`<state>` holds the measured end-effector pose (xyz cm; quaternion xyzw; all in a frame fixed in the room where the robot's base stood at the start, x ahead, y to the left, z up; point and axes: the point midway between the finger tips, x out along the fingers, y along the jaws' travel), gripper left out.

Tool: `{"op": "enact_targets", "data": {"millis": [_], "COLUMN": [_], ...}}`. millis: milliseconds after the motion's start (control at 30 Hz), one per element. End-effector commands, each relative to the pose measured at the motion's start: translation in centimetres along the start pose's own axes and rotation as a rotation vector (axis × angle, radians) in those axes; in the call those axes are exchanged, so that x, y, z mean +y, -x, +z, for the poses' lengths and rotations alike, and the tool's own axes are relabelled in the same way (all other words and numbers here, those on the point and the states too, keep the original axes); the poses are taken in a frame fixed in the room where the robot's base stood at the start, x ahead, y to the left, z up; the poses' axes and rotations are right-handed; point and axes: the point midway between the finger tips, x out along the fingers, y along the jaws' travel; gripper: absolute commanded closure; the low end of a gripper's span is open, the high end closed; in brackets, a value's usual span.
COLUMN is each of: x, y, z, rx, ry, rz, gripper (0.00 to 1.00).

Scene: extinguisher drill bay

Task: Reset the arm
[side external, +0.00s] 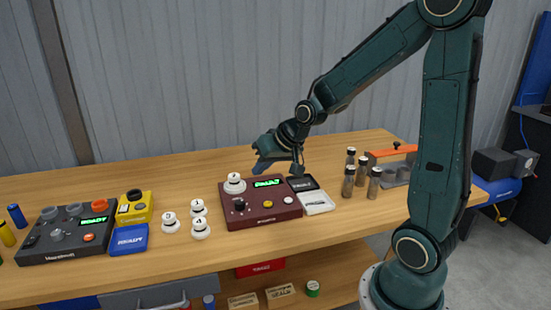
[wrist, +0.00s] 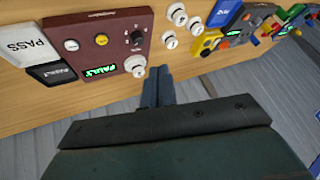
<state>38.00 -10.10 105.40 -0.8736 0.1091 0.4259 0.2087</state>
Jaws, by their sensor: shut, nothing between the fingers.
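My gripper (side external: 262,164) is shut and empty. It hangs in the air above the back part of the wooden bench, behind the maroon box (side external: 262,213). The maroon box shows a lit green FAULT display, a dark knob and a yellow button. A white numbered cap (side external: 234,184) sits on its back left corner. The wrist view also shows the maroon box (wrist: 112,40), apart from the fingers.
Right of the box lie a black FAULT tray (side external: 302,184) and a white PASS tray (side external: 317,203). Several dark vials (side external: 361,173) stand further right. Numbered white caps (side external: 199,228), a blue box (side external: 129,240), a yellow unit (side external: 135,207) and a dark READY console (side external: 68,234) are left.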

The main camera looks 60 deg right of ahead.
Motion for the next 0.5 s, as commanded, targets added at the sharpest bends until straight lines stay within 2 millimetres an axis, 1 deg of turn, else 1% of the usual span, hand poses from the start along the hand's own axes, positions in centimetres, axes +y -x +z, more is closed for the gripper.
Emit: {"op": "enact_targets", "data": {"millis": [33, 200, 500], "x": [-0.8, -2.7, -4.7], "y": [1.2, 4.6, 10.5], "z": [0.3, 2.0, 5.6], "rx": [-0.005, -0.037, -0.086], "ry": [0.033, 0.128, 0.275], "rz": [0.0, 0.008, 0.022], "gripper": [1.0, 1.0, 1.0]}}
